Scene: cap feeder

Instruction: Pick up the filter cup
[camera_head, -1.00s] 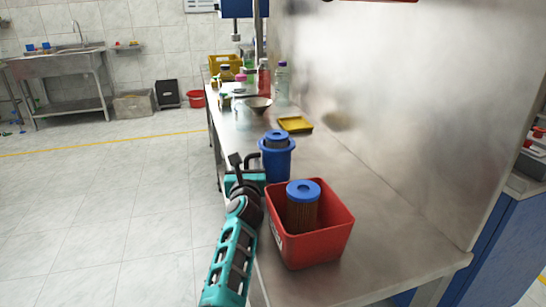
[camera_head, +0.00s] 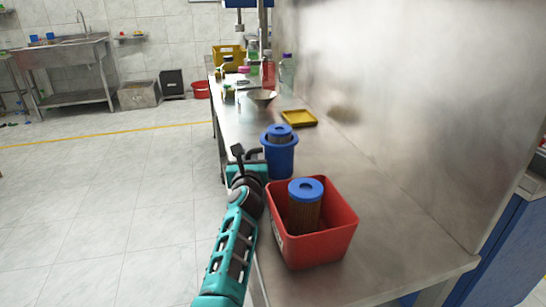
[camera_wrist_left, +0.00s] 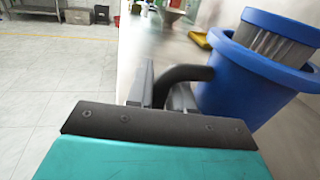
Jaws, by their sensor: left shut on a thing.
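The filter cup is a blue cup (camera_head: 279,160) with a side handle, upright at the bench's left edge in the head view. A grey pleated filter with a blue cap (camera_head: 279,131) sits in it. My left gripper (camera_head: 256,156) is at the cup's left side, shut on the handle. In the left wrist view the dark handle (camera_wrist_left: 186,74) runs from the blue cup (camera_wrist_left: 245,80) to between the fingers (camera_wrist_left: 162,92). Whether the cup's base touches the bench is hidden. My right gripper is out of view.
A red bin (camera_head: 338,238) with a blue-capped brown filter (camera_head: 304,207) stands close in front of the cup. Behind are a yellow tray (camera_head: 299,117), a metal funnel (camera_head: 262,97) and several bottles. A steel wall bounds the right; the bench between is clear.

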